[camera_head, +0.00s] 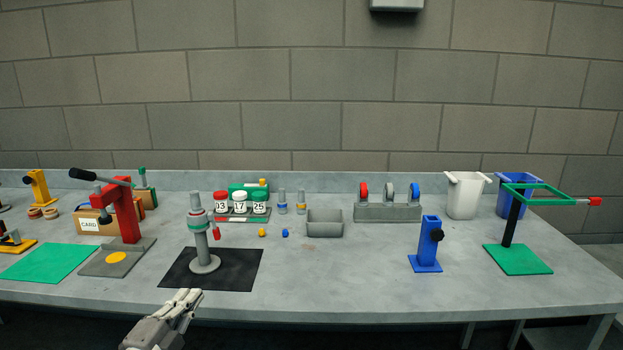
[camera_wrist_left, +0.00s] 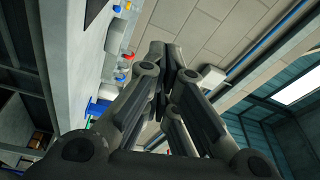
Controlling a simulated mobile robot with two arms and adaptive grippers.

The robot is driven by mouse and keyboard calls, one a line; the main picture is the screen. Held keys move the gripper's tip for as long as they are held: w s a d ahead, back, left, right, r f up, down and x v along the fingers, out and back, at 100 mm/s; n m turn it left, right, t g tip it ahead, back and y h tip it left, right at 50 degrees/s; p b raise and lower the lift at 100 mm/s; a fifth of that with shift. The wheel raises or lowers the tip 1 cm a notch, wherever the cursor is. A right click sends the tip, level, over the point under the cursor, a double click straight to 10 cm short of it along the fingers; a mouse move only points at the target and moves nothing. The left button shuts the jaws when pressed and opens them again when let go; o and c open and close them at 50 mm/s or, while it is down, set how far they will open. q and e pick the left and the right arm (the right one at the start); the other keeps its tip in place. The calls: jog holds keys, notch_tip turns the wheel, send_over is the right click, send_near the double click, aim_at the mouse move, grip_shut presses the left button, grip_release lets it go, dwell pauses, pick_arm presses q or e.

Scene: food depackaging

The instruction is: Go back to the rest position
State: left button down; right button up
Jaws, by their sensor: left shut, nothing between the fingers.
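My left gripper (camera_head: 189,297) is at the front edge of the table in the head view, low and left of centre, in front of the black mat. Its fingers are shut with nothing between them. In the left wrist view the closed fingers (camera_wrist_left: 163,48) fill the middle, with the wall and ceiling beyond. My right gripper is in neither view.
The grey table (camera_head: 340,285) has a clear front strip. Nearest the left gripper is a grey post (camera_head: 201,240) on a black mat (camera_head: 238,272). A red press (camera_head: 126,215), blue stand (camera_head: 426,245) and green-framed stand (camera_head: 518,260) also stand on it.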

pick_arm(q)
notch_tip(320, 180, down, 9)
jog(key=w+a+n+g+y, duration=0.2)
jog(key=a, duration=0.1)
jog(key=s+a+f+n+g+y, duration=0.15)
jog(key=s+f, duration=0.25)
jog(key=f, duration=0.6)
jog(key=s+a+f+n+g+y, duration=0.1)
jog(key=s+a+f+n+g, duration=0.2)
jog(key=f, duration=0.8)
jog(key=s+a+f+n+g+y, duration=0.1)
jog(key=s+f+n, duration=0.3)
jog(key=f, duration=0.6)
jog(key=s+d+f+n+g, duration=0.2)
jog(key=s+d+f+g, duration=0.15)
jog(key=s+f, duration=0.95)
jog(key=s+d+f+n+g, duration=0.2)
jog(key=s+f+g, duration=0.2)
jog(key=s+f, duration=0.9)
jog(key=s+d+g, duration=0.1)
jog(key=s+d, duration=0.1)
jog(key=s, duration=0.6)
jog(key=s+d+n+g+h, duration=0.1)
jog(key=s+d, duration=0.2)
jog(key=s, duration=0.6)
jog(key=shift+s+r, duration=0.25)
jog(key=shift+r, duration=0.05)
